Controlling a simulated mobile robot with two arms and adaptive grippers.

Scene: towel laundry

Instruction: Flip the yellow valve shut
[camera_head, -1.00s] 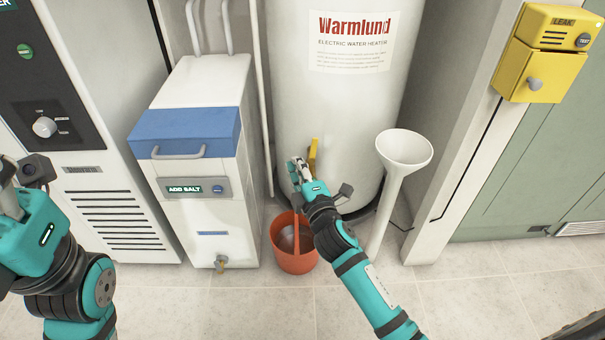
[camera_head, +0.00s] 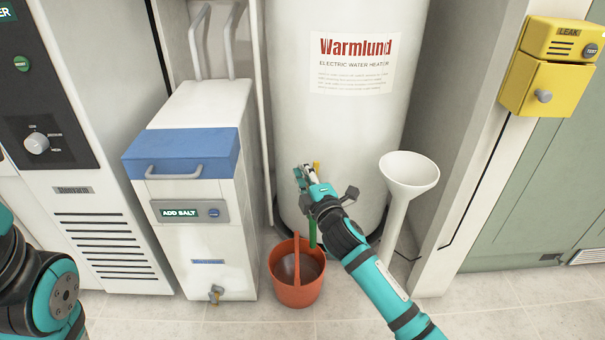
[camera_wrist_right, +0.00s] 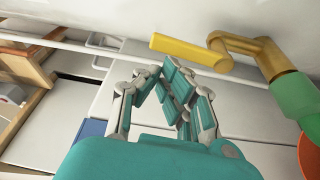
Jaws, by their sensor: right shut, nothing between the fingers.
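The yellow valve handle (camera_head: 316,167) is at the lower front of the white water heater (camera_head: 345,130), partly hidden behind my right gripper (camera_head: 303,178). In the right wrist view the yellow handle (camera_wrist_right: 190,52) is a straight bar reaching left from a brass elbow (camera_wrist_right: 258,58), with a green part (camera_wrist_right: 299,97) beyond it. My right gripper also shows there (camera_wrist_right: 168,78); its fingers are together and empty, close beside the handle. I cannot tell whether they touch it. My left arm shows at the left edge of the head view, but its gripper is out of the picture.
An orange bucket (camera_head: 296,287) stands on the floor below the valve. A white funnel-topped pipe (camera_head: 398,205) is right of my forearm. A salt bin with a blue lid (camera_head: 185,155) stands left. A yellow leak box (camera_head: 540,85) is on the right.

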